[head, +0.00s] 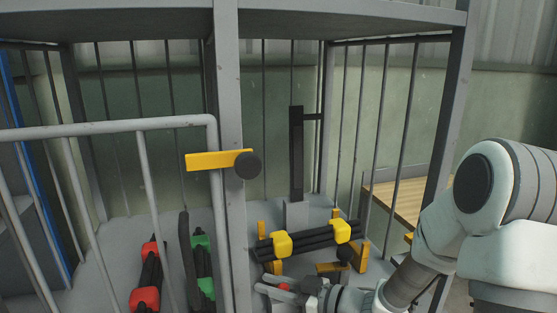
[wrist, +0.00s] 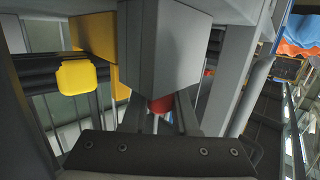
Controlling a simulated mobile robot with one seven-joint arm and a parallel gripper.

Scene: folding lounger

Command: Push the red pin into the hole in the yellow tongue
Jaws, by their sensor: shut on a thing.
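My gripper (head: 272,287) is low in the cage, at the bottom middle of the head view. It is shut on the red pin (head: 283,286), of which only a small red bit shows there. In the wrist view the red pin (wrist: 160,104) shows between the fingers, right below a grey block (wrist: 163,45) that hides what lies beyond it. I cannot tell whether the pin touches the block. A flat yellow piece (head: 328,267), perhaps the tongue, lies just right of and beyond the gripper. Its hole is not visible. In the wrist view a yellow part (wrist: 95,38) stands left of the block.
Black bars with yellow clamps (head: 283,245) lie just beyond my gripper. A grey post (head: 228,120) and a railing (head: 100,129) stand to the left. A yellow latch with a black knob (head: 247,165) is on the post. Red-ended (head: 146,299) and green-ended bars lie at lower left.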

